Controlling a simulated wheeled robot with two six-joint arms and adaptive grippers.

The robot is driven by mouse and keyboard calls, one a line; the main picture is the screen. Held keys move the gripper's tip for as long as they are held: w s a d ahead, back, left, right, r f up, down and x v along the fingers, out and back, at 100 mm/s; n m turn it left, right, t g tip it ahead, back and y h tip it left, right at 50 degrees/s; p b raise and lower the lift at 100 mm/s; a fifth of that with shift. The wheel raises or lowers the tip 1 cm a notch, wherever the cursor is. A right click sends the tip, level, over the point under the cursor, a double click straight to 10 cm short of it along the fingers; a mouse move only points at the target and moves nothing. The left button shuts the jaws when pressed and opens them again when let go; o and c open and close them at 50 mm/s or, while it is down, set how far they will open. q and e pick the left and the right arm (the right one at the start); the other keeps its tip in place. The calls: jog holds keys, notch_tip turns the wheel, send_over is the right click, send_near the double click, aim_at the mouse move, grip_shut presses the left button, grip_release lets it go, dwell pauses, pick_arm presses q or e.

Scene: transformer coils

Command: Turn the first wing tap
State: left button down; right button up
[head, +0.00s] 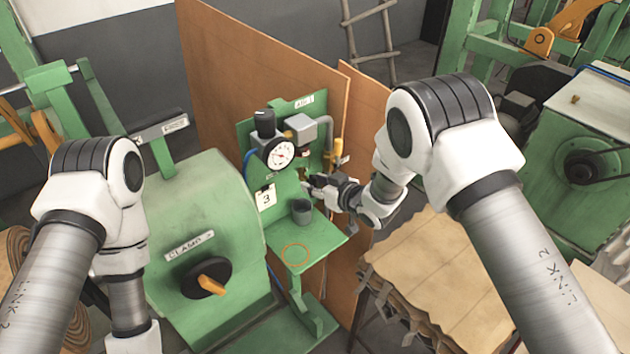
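A green panel (248,140) carries a round dial gauge (279,154), a black-topped fitting (265,122), a grey box (300,131) and a grey pipe. A yellow-handled fitting (337,149) sits at the panel's right edge. My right gripper (308,186) is at the panel front, below and right of the gauge. Its fingers are small and dark, and I cannot tell whether they are open or shut or touching anything. No wing tap shows clearly; that spot is partly covered by my gripper. My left arm is at the left, with its gripper out of view.
A dark cup (301,211) stands on the green shelf (325,236) just below my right gripper, near an orange ring mark. A green machine with an orange clamp knob (211,285) is at left. Stacked brown sheets (440,265) lie at right. Brown boards stand behind.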

jog(key=shift+w+a+f, duration=0.25)
jog(key=shift+w+a, duration=0.15)
jog(key=shift+a, duration=0.05)
jog(key=shift+s+d+r, duration=0.1)
jog(key=shift+d, duration=0.05)
jog(key=shift+c, duration=0.7)
grip_shut()
